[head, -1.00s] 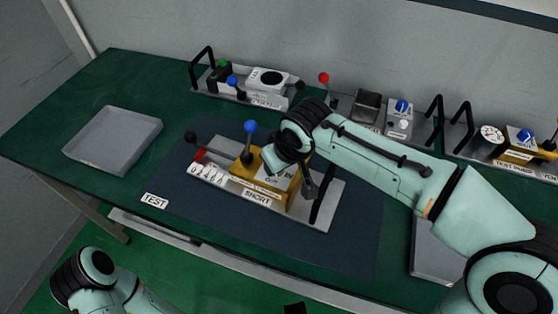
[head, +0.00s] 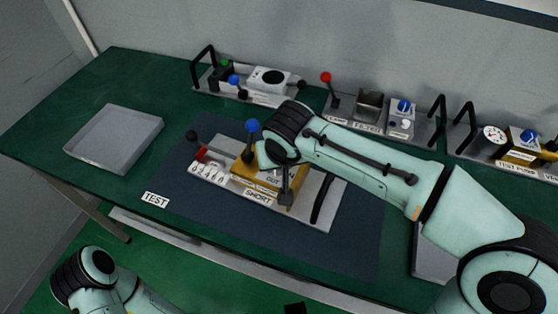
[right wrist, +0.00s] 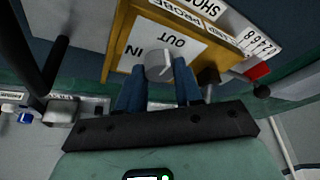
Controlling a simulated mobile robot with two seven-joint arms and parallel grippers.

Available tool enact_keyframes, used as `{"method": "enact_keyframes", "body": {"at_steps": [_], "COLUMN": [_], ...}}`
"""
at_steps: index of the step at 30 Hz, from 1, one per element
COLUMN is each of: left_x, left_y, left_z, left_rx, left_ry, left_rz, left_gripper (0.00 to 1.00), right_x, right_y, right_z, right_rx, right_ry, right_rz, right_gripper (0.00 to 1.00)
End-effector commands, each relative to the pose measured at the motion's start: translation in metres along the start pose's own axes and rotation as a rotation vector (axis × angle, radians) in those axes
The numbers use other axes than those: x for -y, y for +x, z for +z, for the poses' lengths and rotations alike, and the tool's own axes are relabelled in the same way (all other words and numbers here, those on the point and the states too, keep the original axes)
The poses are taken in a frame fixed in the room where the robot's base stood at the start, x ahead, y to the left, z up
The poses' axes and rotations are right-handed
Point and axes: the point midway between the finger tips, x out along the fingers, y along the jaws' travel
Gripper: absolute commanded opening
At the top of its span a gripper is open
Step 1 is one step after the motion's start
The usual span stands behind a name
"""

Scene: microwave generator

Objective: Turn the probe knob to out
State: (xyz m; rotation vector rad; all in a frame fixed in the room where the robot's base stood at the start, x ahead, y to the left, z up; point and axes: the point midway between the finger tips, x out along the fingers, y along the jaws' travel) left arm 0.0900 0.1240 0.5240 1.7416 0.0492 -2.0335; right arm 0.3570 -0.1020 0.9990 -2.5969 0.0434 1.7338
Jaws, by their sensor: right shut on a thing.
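The probe knob (right wrist: 158,65) is a small grey knob on a yellow box (right wrist: 125,38); in the right wrist view its white plate (right wrist: 175,42) reads IN and OUT. My right gripper (right wrist: 158,82) has its blue fingers on either side of the knob and is shut on it. In the head view the yellow box (head: 250,178) is on the test panel, and my right wrist covers the knob and much of the plate. My left arm shows at the bottom left of the head view, but its gripper is not visible.
The panel (head: 318,212) lies on a dark blue mat (head: 345,240). A grey tray (head: 115,135) is at left. Other panels line the wall.

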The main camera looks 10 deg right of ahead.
Motion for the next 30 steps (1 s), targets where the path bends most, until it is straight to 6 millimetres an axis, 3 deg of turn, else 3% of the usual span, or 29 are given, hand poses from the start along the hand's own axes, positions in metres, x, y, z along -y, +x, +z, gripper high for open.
{"method": "enact_keyframes", "body": {"at_steps": [4, 5, 7, 16, 20, 30], "left_x": [0.0, 0.0, 0.0, 0.0, 0.0, -0.002], "left_y": [0.0, 0.0, 0.0, 0.0, -0.001, -0.011], "left_z": [0.0, 0.0, 0.0, 0.0, 0.001, 0.005], "left_rx": [0.0, 0.0, 0.0, 0.0, 0.002, 0.016], "left_ry": [0.0, 0.0, 0.0, 0.0, 0.0, -0.002], "left_rz": [0.0, 0.0, 0.0, 0.0, 0.0, -0.004], "left_gripper": [0.43, 0.43, 0.43, 0.43, 0.43, 0.43], "right_x": [0.0, 0.0, 0.0, 0.0, 0.0, 0.001], "right_y": [0.001, 0.001, 0.001, 0.0, -0.011, -0.084], "right_z": [0.001, 0.001, 0.001, 0.0, 0.0, -0.001], "right_rx": [0.005, 0.005, 0.005, 0.001, -0.001, -0.003], "right_ry": [0.001, 0.001, 0.001, 0.0, 0.0, -0.001], "right_rz": [0.001, 0.001, 0.001, 0.0, -0.001, -0.002], "right_gripper": [0.05, 0.38, 0.61, 0.61, 0.61, 0.61]}}
